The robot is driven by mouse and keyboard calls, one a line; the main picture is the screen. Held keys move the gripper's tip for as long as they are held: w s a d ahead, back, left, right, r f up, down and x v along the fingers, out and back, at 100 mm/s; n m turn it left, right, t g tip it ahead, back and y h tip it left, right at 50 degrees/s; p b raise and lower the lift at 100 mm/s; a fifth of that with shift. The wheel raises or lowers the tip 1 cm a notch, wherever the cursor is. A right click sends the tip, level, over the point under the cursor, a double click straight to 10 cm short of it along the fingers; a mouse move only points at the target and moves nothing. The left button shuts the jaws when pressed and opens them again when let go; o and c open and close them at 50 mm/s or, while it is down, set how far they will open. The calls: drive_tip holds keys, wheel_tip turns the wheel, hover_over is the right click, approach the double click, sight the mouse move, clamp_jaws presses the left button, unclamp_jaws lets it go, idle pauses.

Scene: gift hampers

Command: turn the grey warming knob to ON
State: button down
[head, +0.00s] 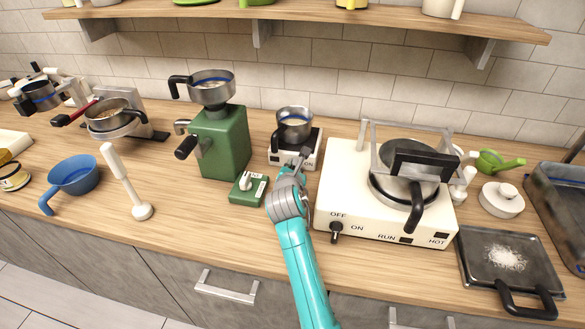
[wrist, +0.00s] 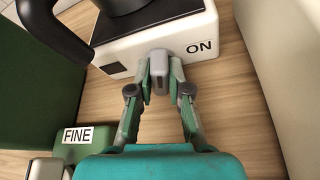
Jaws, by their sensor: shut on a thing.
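The grey warming knob (wrist: 160,72) is on the front face of a small white warmer (wrist: 208,20). The printed word ON is to the right of the knob in the wrist view. A black square is to its left. My gripper (wrist: 159,78) is shut on the knob, one finger on each side. The knob stands upright in the wrist view. In the head view my gripper (head: 301,160) is at the front of the warmer (head: 313,153) and hides the knob. A small pot (head: 294,118) with a dark handle stands on the warmer.
A green grinder (head: 222,142) and a green box (head: 247,190) with a FINE label stand to the left. A white hot plate (head: 345,190) with a large pan stands close on the right. The wooden counter is clear just in front of the warmer.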

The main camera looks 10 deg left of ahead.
drive_tip(key=shift+m+y, duration=0.5)
drive_tip(key=shift+m, duration=0.2)
drive_tip(key=c, duration=1.1)
unclamp_jaws()
drive_tip(key=v, duration=1.2)
drive_tip(key=shift+d+f, duration=0.1)
drive_tip(key=shift+f, duration=0.05)
